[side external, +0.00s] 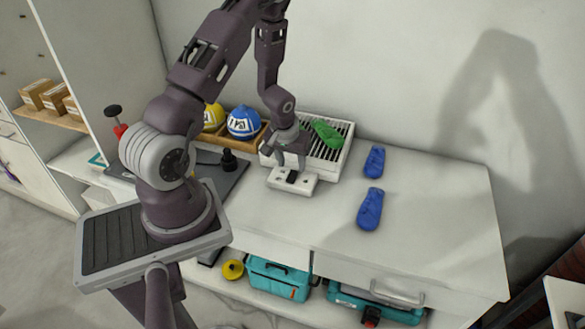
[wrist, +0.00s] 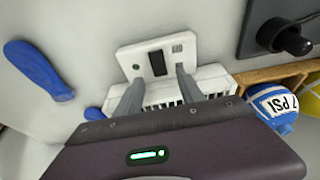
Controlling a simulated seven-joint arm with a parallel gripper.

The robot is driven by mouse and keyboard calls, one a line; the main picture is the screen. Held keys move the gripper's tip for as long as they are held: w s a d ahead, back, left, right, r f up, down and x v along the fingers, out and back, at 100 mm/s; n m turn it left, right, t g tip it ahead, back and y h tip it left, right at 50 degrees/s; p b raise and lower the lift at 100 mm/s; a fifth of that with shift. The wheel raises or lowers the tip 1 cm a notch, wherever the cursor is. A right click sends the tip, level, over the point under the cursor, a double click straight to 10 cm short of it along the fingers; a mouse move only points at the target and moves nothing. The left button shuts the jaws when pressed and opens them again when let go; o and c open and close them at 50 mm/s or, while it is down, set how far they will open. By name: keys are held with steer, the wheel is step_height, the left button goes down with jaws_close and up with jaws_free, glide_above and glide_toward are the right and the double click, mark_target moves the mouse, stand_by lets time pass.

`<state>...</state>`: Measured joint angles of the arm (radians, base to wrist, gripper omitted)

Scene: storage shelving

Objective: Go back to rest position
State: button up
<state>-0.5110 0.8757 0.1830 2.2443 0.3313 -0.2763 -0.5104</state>
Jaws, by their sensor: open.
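My gripper (side external: 291,158) hangs low above the worktop, just over a white device (side external: 304,183) with a dark slot that sits in front of a white slatted tray. In the wrist view my gripper (wrist: 157,85) has its two grey fingers apart with nothing held between them. The white device (wrist: 185,50) shows just beyond the fingertips, with its dark slot between them. I cannot tell whether the fingers touch it. My arm is bent over from the left and reaches down to the worktop.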

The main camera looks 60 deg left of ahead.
steer(key=v, duration=0.3)
steer(key=shift+r, duration=0.15)
steer(key=d+r+m+t, duration=0.1)
steer(key=d+r+m, duration=0.1)
steer(key=d+r, duration=0.5)
steer(key=d+r+m+t, duration=0.1)
steer(key=d+r, duration=0.2)
steer(key=r, duration=0.8)
steer(key=s+d+r+m+h, duration=0.1)
steer(key=s+d+r+m, duration=0.2)
steer(key=s+d+r, duration=0.2)
steer(key=s+d+r+m+t+h, duration=0.1)
steer(key=s+d+r+m, duration=0.2)
steer(key=s+d+r, duration=0.2)
steer(key=s+d, duration=0.3)
steer(key=s, duration=0.2)
steer(key=shift+s+r, duration=0.25)
